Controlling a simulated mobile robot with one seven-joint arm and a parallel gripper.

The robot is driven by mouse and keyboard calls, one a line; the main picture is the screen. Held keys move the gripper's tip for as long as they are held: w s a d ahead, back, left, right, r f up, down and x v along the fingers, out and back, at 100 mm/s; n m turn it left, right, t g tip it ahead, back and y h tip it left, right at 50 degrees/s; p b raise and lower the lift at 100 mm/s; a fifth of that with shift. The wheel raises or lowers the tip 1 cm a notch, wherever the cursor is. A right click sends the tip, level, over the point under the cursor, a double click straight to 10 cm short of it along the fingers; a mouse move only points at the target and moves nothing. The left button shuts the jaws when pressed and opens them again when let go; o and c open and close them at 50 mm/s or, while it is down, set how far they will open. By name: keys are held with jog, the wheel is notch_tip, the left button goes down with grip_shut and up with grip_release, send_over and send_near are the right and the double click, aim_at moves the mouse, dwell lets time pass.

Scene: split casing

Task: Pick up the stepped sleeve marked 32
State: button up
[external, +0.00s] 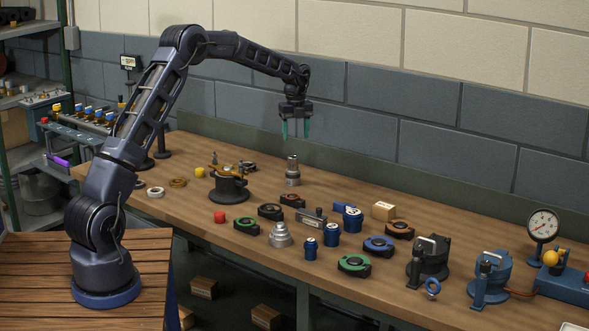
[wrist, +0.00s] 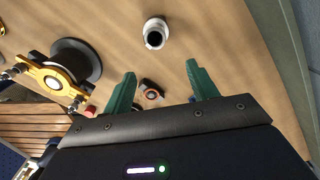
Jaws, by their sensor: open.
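A grey metal stepped sleeve (external: 292,171) stands upright near the back of the bench in the external view, with a narrower top on a wider base. I take the pale round sleeve with a dark bore in the wrist view (wrist: 155,33) to be the same one. A second silver stepped piece (external: 280,236) stands nearer the front edge. I cannot read a 32 on either. My gripper (external: 295,129) is open and empty, high above the back sleeve, with green fingers pointing down. In the wrist view, the sleeve lies beyond the spread fingertips (wrist: 163,80).
A dark round fixture with a yellow top (external: 229,186) stands left of the back sleeve. Several black ring housings, blue cylinders (external: 353,220) and a grey-blue block (external: 311,218) lie in front and right. The wall rises behind; bare wood surrounds the back sleeve.

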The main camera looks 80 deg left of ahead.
aim_at(293, 161)
jog(key=shift+s+a+f, duration=0.15)
jog(key=shift+a+f, duration=0.2)
jog(key=shift+f, duration=1.7)
jog(key=shift+s+a+f, duration=0.1)
jog(key=shift+a+f, duration=0.25)
jog(key=shift+f, duration=1.65)
jog(key=shift+s+a+f, duration=0.15)
jog(key=shift+a+f, duration=0.2)
jog(key=shift+f, duration=1.7)
grip_shut()
